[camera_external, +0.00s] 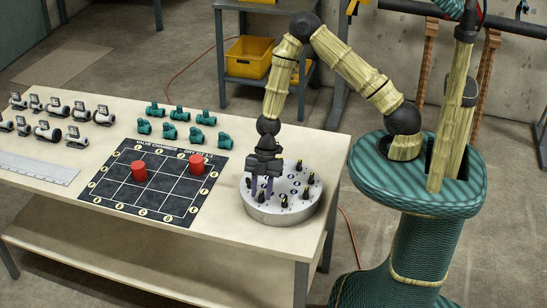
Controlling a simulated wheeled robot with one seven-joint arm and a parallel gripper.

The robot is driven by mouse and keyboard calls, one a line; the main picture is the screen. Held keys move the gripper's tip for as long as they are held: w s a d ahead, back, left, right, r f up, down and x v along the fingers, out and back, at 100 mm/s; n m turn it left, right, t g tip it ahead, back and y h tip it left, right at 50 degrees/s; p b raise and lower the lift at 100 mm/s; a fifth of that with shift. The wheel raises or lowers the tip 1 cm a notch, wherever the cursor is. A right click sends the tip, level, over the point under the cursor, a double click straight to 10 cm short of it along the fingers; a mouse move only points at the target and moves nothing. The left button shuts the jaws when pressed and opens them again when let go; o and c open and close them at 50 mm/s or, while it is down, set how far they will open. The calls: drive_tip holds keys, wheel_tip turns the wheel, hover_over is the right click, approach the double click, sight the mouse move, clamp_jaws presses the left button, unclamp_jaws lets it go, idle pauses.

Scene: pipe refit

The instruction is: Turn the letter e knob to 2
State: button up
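A round grey metal disc (262,212) stands near the right end of the table. Several black knobs stand on its top, with small marks beside them. The letters and numbers are too small to read, so I cannot tell which knob is e or where it points. My gripper (261,191) points down over the left part of the disc. Its fingers reach close to the disc top and partly hide the marks and any knob there. I cannot tell whether the fingers are apart or shut on a knob.
Left of the disc lies a black grid board (160,208) with a red cylinder (139,170) and another red cylinder (197,164) on it. The table's front right corner (290,248) is bare.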

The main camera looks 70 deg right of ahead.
clamp_jaws()
